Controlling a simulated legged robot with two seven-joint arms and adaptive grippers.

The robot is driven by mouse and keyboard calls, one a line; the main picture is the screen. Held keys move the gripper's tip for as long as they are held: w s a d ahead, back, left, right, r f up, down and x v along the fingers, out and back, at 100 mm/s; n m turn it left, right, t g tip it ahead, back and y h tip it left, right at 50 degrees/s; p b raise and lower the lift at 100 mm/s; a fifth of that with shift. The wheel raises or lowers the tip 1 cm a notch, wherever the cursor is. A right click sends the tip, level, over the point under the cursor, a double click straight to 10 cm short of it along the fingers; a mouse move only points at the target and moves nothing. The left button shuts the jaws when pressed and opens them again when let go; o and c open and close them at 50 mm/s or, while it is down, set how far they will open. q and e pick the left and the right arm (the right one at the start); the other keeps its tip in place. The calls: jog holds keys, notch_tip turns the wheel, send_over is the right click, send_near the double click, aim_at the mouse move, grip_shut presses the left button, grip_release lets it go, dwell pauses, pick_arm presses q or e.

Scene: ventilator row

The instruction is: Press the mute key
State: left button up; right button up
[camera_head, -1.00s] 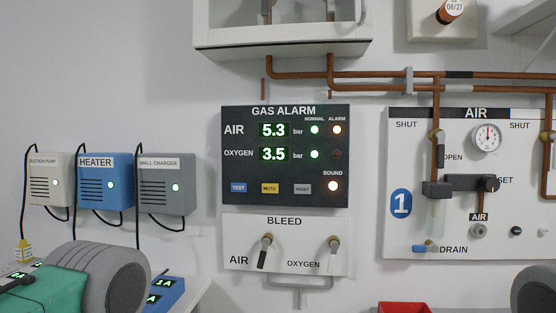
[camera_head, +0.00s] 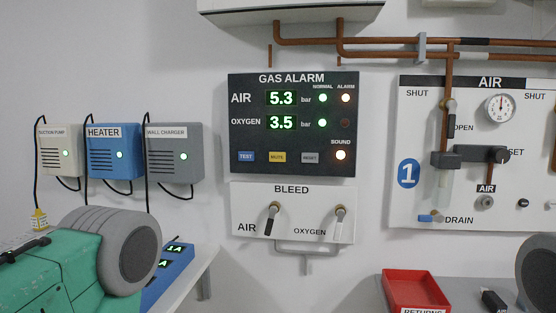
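The yellow mute key (camera_head: 278,157) is on the lower part of the dark gas alarm panel (camera_head: 328,165), between a blue TEST key (camera_head: 246,156) and a grey RESET key (camera_head: 310,158). The panel reads AIR 5.3 bar and OXYGEN 3.5 bar. Both green NORMAL lamps, the AIR ALARM lamp (camera_head: 346,98) and the SOUND lamp (camera_head: 340,155) are lit. The OXYGEN ALARM lamp is dark. Neither of my grippers shows in the head view, and nothing covers the key.
The bleed panel (camera_head: 292,232) with two valve levers is below. A pipe cabinet is above, the AIR panel (camera_head: 470,215) to the right. A green case (camera_head: 60,270) and grey rounded body (camera_head: 125,250) are lower left. A red tray (camera_head: 388,290) is lower right.

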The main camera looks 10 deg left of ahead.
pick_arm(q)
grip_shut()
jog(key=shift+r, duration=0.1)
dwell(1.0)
